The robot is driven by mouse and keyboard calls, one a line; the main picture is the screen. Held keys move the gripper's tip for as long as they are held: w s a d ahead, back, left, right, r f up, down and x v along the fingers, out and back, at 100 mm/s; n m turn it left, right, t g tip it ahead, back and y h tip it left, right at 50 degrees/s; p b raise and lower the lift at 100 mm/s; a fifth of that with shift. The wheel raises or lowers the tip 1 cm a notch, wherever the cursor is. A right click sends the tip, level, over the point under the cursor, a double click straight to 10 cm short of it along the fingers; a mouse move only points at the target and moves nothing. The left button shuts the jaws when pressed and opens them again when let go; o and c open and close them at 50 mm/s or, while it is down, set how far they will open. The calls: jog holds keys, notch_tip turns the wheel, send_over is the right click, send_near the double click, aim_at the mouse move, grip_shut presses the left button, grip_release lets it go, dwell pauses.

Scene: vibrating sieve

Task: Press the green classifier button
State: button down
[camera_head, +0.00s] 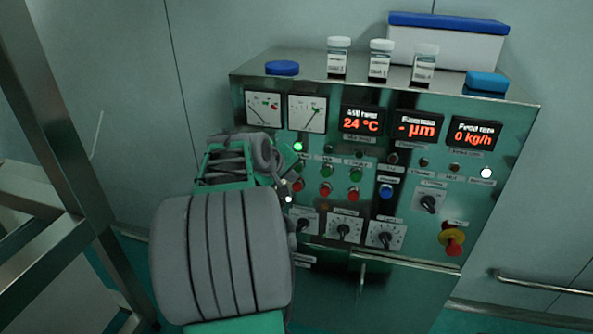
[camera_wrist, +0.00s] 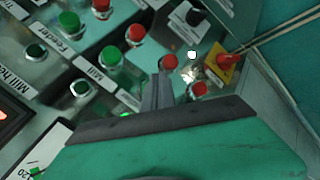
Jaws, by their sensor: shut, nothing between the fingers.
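The button panel (camera_head: 400,215) has a row of green buttons above a row of red ones. In the head view my gripper (camera_head: 287,182) is at the left end of these rows and hides part of them. The fingers are shut and empty, close to the panel; contact is unclear. The green Mill button (camera_wrist: 110,56) and green Feeder button (camera_wrist: 69,21) are farther up-left.
A red button (camera_wrist: 168,63) is just beyond my fingertips. A red emergency knob (camera_head: 453,247) is at the panel's lower right. Several dials, including one (camera_head: 343,231), are below the buttons. Jars, including one (camera_head: 339,58), stand on top. A metal frame (camera_head: 75,200) is at left.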

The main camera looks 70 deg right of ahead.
jog(key=shift+s+a+b, duration=0.2)
jog(key=shift+a, duration=1.05)
jog(key=shift+s+a+b, duration=0.2)
jog(key=shift+a, duration=1)
